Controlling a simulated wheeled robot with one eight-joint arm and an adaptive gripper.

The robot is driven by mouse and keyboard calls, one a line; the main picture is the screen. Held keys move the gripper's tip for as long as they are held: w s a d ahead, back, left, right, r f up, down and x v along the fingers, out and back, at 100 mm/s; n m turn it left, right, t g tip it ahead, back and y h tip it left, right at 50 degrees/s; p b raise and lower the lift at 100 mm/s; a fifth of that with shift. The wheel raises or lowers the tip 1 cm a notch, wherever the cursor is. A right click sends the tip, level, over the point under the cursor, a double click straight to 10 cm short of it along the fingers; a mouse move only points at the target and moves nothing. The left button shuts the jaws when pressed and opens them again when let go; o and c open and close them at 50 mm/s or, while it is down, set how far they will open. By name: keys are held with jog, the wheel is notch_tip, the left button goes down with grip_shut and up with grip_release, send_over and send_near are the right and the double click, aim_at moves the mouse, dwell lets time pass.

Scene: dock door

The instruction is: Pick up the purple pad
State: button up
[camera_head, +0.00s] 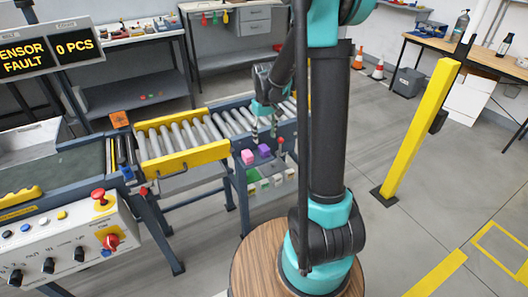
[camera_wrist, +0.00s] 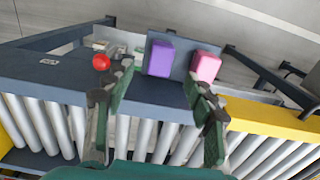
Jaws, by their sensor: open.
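The purple pad (camera_wrist: 161,58) is a small block in the upper middle of the wrist view, beside a pink block (camera_wrist: 205,66) on its right. In the head view the purple pad (camera_head: 264,151) sits on a grey tray at the side of the roller conveyor, with the pink block (camera_head: 247,157) to its left. My gripper (camera_wrist: 158,88) is open and empty. Its two green-and-black fingers point toward the purple pad, which shows beyond the gap between the fingertips. In the head view my gripper (camera_head: 264,128) is above the conveyor, near the tray.
A red ball-shaped knob (camera_wrist: 101,62) stands left of the purple pad. The roller conveyor (camera_head: 182,135) has yellow side rails. A control panel (camera_head: 62,240) is at the lower left. A yellow post (camera_head: 418,130) stands at right on open floor.

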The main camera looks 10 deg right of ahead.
aim_at(265, 148)
jog(key=shift+s+f, duration=0.15)
jog(key=shift+f, duration=3.6)
jog(key=c, duration=1.1)
jog(key=shift+c, duration=0.2)
notch_tip(265, 148, up, 20)
